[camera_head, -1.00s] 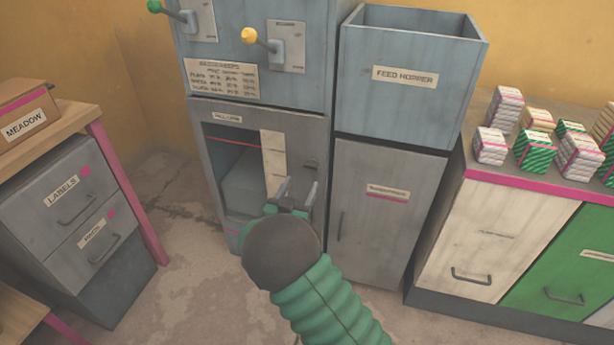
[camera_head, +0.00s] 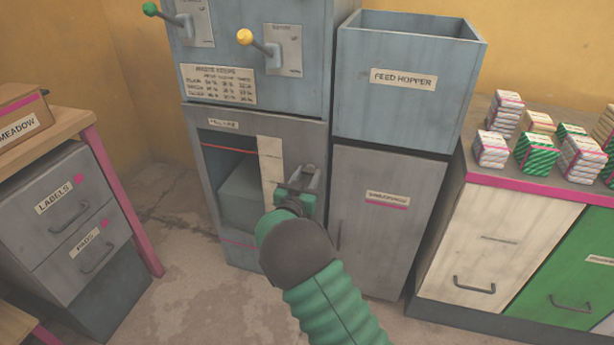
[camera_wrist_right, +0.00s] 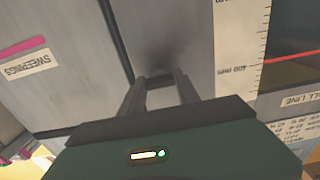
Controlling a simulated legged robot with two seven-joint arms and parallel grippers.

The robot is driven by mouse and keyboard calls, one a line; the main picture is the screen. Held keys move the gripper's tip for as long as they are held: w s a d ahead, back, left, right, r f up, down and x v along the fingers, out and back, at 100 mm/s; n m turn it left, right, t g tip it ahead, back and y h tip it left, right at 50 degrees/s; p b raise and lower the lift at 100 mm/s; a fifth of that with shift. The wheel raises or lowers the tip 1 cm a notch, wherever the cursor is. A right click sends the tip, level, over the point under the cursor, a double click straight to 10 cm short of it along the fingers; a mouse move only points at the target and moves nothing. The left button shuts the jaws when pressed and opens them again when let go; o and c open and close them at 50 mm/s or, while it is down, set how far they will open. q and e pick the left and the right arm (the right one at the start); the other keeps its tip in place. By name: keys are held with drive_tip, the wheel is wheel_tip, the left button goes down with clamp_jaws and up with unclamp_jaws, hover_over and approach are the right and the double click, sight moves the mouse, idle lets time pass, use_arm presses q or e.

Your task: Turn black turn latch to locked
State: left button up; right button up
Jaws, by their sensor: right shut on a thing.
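The black turn latch (camera_head: 311,167) is on the front of the grey press cabinet, right of the window. Little of it shows, since my fingers cover most of it. My right gripper (camera_head: 308,180) is at the latch with its fingers shut on it. In the right wrist view, the two fingers (camera_wrist_right: 160,88) reach to the grey panel, with a dark, blurred bit between their tips. The latch's angle cannot be made out. My left gripper is in neither view.
Left of my right gripper is the cabinet's open-looking window with a pale scale strip (camera_head: 271,165). The feed hopper (camera_head: 402,110) stands at right above the sweepings door (camera_head: 385,225). Levers with green (camera_head: 150,9) and yellow (camera_head: 245,37) knobs stick out above.

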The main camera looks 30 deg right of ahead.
clamp_jaws()
drive_tip(key=shift+m, duration=0.4)
drive_tip(key=m+b, duration=0.2)
drive_tip(key=m, duration=0.5)
drive_tip(key=shift+f, duration=0.2)
drive_tip(key=m+b, duration=0.3)
drive_tip(key=m, duration=0.2)
drive_tip(key=shift+f, duration=0.1)
drive_tip(key=m+b, duration=0.3)
drive_tip(key=m, duration=0.1)
drive_tip(key=shift+m+b, duration=0.35)
drive_tip(key=shift+m, duration=0.05)
